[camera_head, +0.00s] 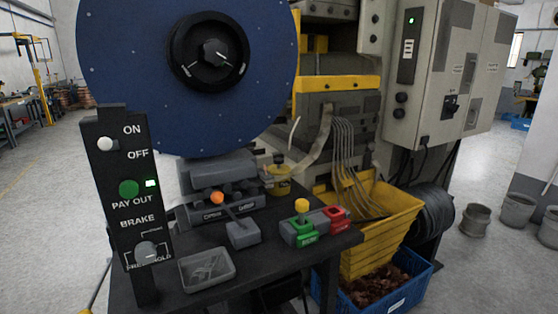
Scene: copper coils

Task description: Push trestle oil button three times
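No part on the bench is legibly marked as the trestle oil button. A yellow round knob (302,205) stands up from a green and grey block on the front right of the dark bench (262,268). A small red unit (336,216) sits just right of it. A yellow pot or can (279,181) stands behind them. An orange ball (217,198) tops a lever device left of centre. The black panel (128,206) at left has a green round PAY OUT button (128,188) with a lit green lamp beside it. My gripper is not in view.
A large blue reel (130,85) rises behind the bench. Yellow bins (375,240) and a blue crate (405,298) of copper scrap stand right of the bench. A shallow grey tray (207,270) lies on the bench front. Open floor lies at far left.

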